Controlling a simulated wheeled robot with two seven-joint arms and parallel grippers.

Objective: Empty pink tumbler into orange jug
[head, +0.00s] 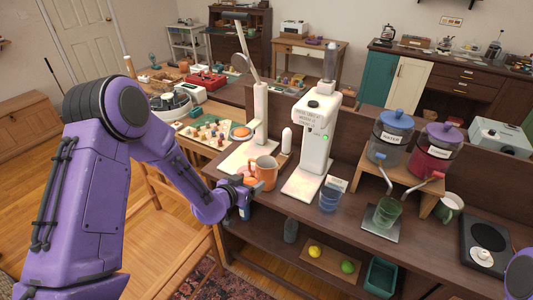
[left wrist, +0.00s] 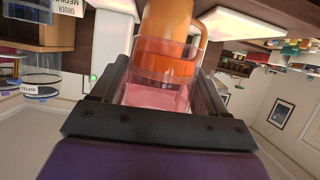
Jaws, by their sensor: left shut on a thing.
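My left gripper (head: 250,189) is at the front edge of the counter, just in front of the orange jug (head: 264,173). It is shut on the pink tumbler (left wrist: 168,75), which is see-through and sits between the fingers in the left wrist view. In the head view the tumbler is mostly hidden by my gripper. The jug stands upright on the counter. In the left wrist view the jug (left wrist: 168,22) and its handle show beyond the tumbler, overlapping it. I cannot tell the tumbler's exact tilt or whether it touches the jug.
A white dispenser (head: 313,135) stands right of the jug, and a white lamp (head: 260,115) behind it. A shelf with fruit (head: 314,252) lies below.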

